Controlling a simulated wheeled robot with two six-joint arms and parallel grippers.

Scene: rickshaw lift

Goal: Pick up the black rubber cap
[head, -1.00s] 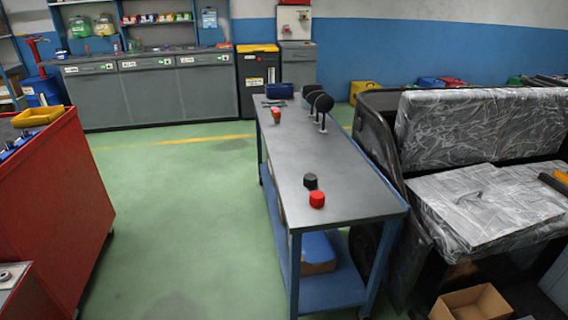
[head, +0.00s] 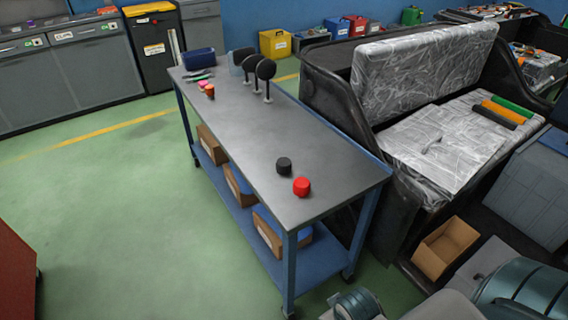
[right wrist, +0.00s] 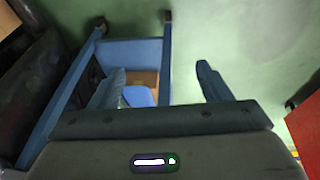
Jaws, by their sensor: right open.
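The black rubber cap (head: 284,166) stands on the grey top of the blue-framed cart (head: 245,130), towards its near end. A red cap (head: 301,187) stands just beside it, nearer the cart's front edge. My right gripper (right wrist: 161,68) is open and empty in the right wrist view, its two fingers spread wide. Beyond the fingers are the cart's blue legs and lower shelf and the green floor. No cap shows in that view. Parts of my right arm show at the lower right of the head view, away from the caps. My left gripper is not in view.
Black round-headed stands (head: 266,72), a blue box (head: 198,58) and small coloured items fill the cart's far end. Cardboard boxes (head: 268,232) sit on its lower shelf. A black vehicle with a plastic-wrapped seat (head: 425,65) stands close on the right. Green floor is clear on the left.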

